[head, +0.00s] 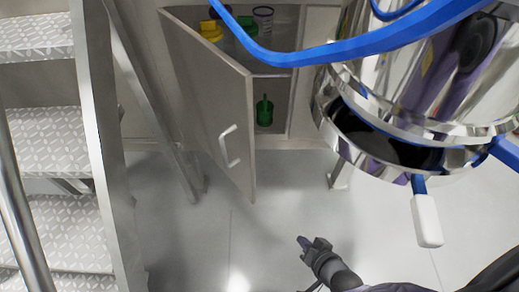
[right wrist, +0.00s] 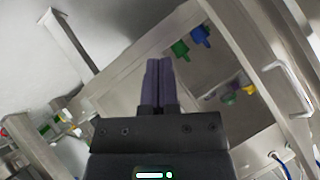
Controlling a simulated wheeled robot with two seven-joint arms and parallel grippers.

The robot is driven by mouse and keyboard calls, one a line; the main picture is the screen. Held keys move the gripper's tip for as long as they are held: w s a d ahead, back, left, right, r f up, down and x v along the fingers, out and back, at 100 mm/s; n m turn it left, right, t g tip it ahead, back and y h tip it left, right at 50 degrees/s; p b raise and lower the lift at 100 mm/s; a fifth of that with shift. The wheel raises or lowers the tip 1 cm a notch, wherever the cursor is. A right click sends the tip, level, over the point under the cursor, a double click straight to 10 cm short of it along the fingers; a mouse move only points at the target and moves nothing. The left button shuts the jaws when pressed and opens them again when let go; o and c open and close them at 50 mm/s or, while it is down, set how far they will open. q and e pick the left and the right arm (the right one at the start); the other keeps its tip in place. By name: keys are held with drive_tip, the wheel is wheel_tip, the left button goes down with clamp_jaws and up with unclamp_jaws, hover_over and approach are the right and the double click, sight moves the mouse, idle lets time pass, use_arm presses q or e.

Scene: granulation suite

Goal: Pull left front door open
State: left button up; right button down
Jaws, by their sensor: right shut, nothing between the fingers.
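The cabinet door (head: 212,98) is a grey panel that stands ajar, swung out toward me, with its hinge side at the left. Its light handle (head: 229,146) is on the outer face near the free edge. The cabinet inside shows yellow, dark and green containers (head: 264,112) on its shelves. My right gripper (head: 306,243) is low over the floor, below and to the right of the door, apart from the handle. In the right wrist view its fingers (right wrist: 158,82) are shut and empty. My left gripper is not in view.
Metal steps with a rail (head: 105,130) stand at the left, close to the door. A shiny steel vessel (head: 440,110) with blue hoses and a white-handled lever (head: 426,220) hangs at the upper right. The floor (head: 240,230) before the door is clear.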

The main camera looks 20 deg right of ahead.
drive_tip(key=w+a+r+m+t, duration=0.1)
drive_tip(key=w+r+m+t, duration=0.4)
drive_tip(key=r, duration=0.4)
drive_tip(key=w+a+r+m+t, duration=0.1)
drive_tip(key=w+r+m+t, duration=0.2)
drive_tip(key=w+r+m, duration=0.45)
drive_tip(key=w+a+r+n+b, duration=0.1)
drive_tip(key=w+a+b, duration=0.1)
drive_tip(key=w+a, duration=0.2)
drive_tip(key=shift+w+a+r, duration=0.15)
drive_tip(key=shift+w+r, duration=0.15)
drive_tip(key=shift+w, duration=0.85)
drive_tip(key=shift+h, duration=0.3)
